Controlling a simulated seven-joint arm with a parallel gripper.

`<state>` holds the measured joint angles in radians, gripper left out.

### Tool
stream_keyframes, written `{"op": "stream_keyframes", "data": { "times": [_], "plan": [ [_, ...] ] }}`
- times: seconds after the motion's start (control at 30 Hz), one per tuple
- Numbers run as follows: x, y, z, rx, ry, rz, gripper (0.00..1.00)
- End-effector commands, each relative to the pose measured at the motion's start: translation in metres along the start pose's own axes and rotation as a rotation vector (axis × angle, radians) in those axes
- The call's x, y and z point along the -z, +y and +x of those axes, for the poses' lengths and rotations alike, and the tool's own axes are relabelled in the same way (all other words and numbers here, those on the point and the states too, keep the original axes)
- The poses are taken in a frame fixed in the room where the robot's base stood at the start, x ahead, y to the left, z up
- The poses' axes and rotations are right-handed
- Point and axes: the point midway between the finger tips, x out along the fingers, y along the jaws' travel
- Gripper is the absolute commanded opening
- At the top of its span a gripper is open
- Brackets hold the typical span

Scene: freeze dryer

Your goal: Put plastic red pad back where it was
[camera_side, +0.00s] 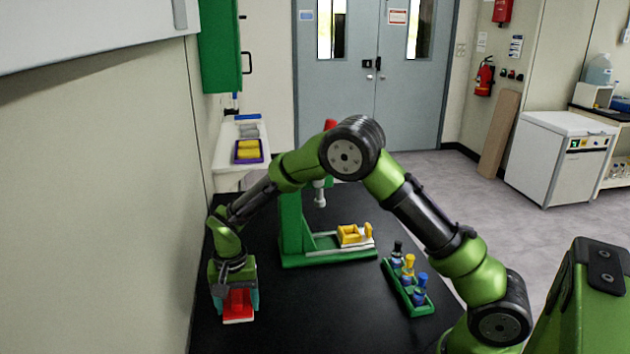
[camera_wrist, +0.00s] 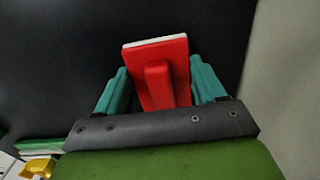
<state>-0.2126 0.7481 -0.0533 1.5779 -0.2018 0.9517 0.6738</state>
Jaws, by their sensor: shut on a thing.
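The plastic red pad (camera_side: 239,304) is at the left end of the black table in the side view, below my gripper (camera_side: 236,297). It has a red body with a raised grip block and a pale layer along one edge. The pad looks slightly tilted in that view. I cannot tell whether its underside touches the table.
A green stand (camera_side: 293,235) with a yellow block (camera_side: 348,235) on its base is mid-table. A green rack (camera_side: 399,287) with several coloured-top vials stands to the right. The wall is close on the left. Black table surface is free between the pad and the rack.

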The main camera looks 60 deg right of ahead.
Motion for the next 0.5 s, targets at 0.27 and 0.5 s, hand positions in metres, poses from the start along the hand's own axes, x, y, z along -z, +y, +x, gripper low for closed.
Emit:
{"op": "stream_keyframes", "data": {
  "times": [0.27,0.5],
  "plan": [
    [-0.0002,0.0002,0.0015,-0.001,0.000,0.000,0.95],
    [-0.0001,0.0001,-0.0003,0.000,0.000,0.000,0.95]
  ]
}}
